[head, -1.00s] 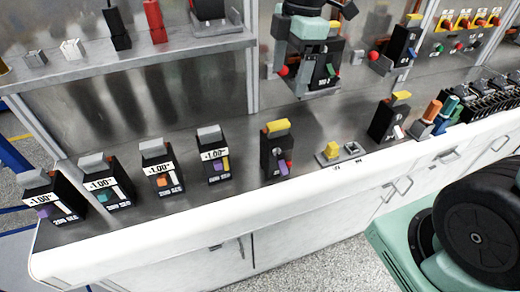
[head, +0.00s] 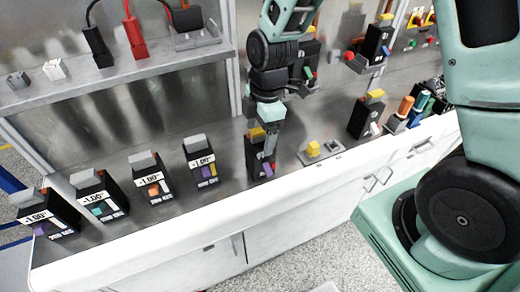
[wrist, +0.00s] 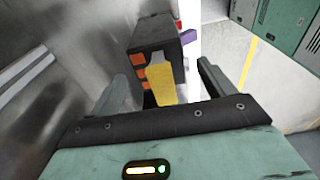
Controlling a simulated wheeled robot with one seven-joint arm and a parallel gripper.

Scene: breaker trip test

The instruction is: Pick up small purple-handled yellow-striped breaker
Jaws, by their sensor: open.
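The small dark breaker (head: 253,168) with a purple handle and a yellow top stands upright on the bench, right of a row of breakers with grey tops. My gripper (head: 269,143) is open and points down at it from above, hiding part of it in the head view. In the wrist view, the breaker (wrist: 150,47) lies between my spread fingers (wrist: 163,68). Its yellow part (wrist: 162,88) is nearest my palm, and its purple handle (wrist: 190,37) sticks out to the right. I cannot tell whether a finger touches it.
Another breaker (head: 200,165) with a purple handle stands close to the left. A small yellow-topped fixture (head: 313,149) and a dark yellow-topped breaker (head: 366,117) stand to the right. A shelf (head: 130,75) with black and red plugs is above the bench at the left.

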